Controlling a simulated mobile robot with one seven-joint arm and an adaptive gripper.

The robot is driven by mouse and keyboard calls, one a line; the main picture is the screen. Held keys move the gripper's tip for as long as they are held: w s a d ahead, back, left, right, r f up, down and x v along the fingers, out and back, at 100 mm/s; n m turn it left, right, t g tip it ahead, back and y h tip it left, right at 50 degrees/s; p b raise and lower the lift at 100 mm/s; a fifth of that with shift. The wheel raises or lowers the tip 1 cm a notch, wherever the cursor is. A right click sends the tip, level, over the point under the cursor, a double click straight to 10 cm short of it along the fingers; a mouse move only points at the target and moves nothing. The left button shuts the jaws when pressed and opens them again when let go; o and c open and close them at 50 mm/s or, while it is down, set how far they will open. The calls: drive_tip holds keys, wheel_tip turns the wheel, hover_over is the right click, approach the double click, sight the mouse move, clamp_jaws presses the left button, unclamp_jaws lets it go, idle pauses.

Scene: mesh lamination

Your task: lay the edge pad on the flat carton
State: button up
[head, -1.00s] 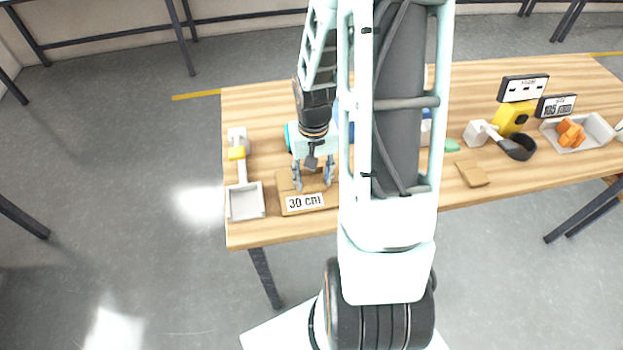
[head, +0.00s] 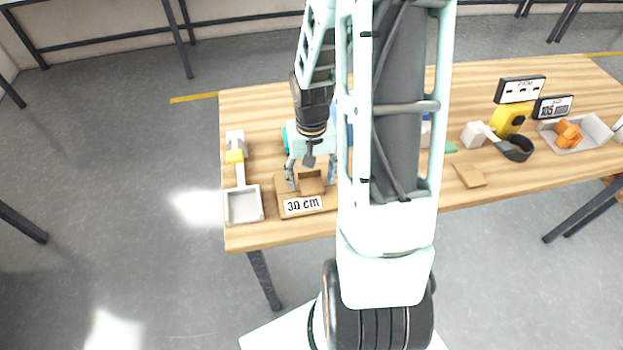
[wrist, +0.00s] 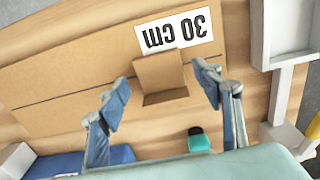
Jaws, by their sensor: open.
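The flat carton (head: 281,208) is a brown cardboard sheet with a "30 cm" label, lying near the table's front left. In the wrist view the carton (wrist: 70,62) runs off to the left. The edge pad (wrist: 160,72), a small folded brown cardboard angle, rests on the carton beside the label; in the head view the pad (head: 312,183) shows just behind the label. My gripper (wrist: 163,87) is open, with one finger on each side of the pad and a gap to both. It also shows in the head view (head: 311,179), low over the carton.
A grey tray-ended tool (head: 243,205) stands close left of the carton. A small brown piece (head: 470,175), a yellow device (head: 512,118) and a grey tray (head: 590,138) are at right.

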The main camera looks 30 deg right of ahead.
sight(311, 185)
wheel_tip(311, 185, up, 11)
drive_tip(key=shift+p, duration=0.3)
drive_tip(key=shift+w, duration=0.1)
idle(0.4)
